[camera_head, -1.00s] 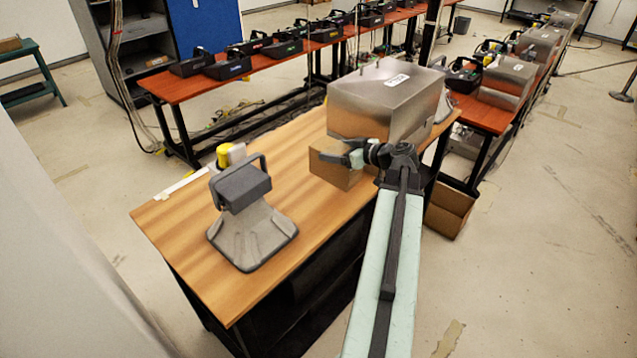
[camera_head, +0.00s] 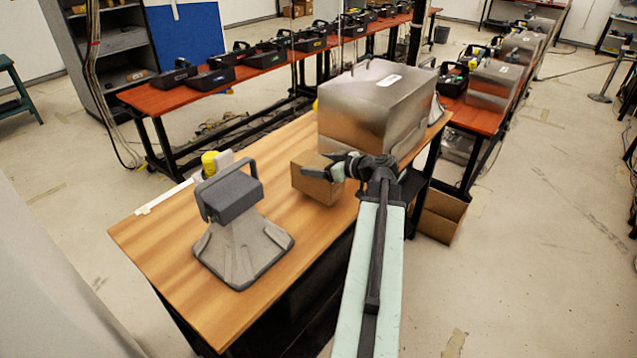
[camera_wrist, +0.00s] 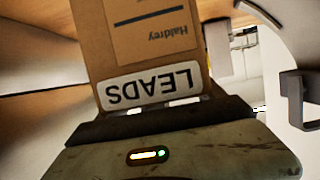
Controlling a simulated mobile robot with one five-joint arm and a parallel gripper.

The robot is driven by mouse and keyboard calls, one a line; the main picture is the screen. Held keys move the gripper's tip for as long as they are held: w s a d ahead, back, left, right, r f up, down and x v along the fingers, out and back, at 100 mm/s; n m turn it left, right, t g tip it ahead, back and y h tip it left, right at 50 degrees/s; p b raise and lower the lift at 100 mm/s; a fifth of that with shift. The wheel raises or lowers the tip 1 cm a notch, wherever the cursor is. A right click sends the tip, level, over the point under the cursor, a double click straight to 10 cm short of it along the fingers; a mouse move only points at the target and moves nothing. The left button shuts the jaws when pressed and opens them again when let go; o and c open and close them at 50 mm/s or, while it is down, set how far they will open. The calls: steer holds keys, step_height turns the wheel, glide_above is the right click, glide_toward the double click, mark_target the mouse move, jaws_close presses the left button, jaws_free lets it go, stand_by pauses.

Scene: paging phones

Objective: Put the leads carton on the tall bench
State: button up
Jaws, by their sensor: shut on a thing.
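The leads carton (camera_head: 312,181) is a small brown cardboard box. In the head view it is at the left of my gripper (camera_head: 328,168), over the wooden bench top (camera_head: 165,238) and in front of a big metal case. In the wrist view the carton (camera_wrist: 135,45) fills the upper middle, its white LEADS label upside down just above the jaws (camera_wrist: 155,115). My gripper is shut on the carton. I cannot tell whether its underside touches the bench top. Which bench the task calls tall is not marked.
A large metal case (camera_head: 365,105) stands close behind the carton. A grey device with a handle (camera_head: 240,230) stands on the bench's near left, with a yellow-topped item (camera_head: 210,162) behind it. An orange bench (camera_head: 160,95) with black units runs behind. An open carton (camera_head: 442,215) is on the floor.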

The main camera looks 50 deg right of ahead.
step_height(320, 180, down, 4)
steer(key=b, duration=0.3)
steer(key=shift+r+b, duration=0.1)
steer(key=shift+b, duration=0.3)
steer(key=shift+r, duration=0.2)
steer(key=shift+f, duration=0.15)
steer(key=o, duration=2.1)
steer(key=shift+r+p, duration=0.25)
steer(key=shift+p, duration=0.05)
steer(key=p+v, duration=0.4)
steer(key=v, duration=0.8)
steer(key=shift+f, duration=0.15)
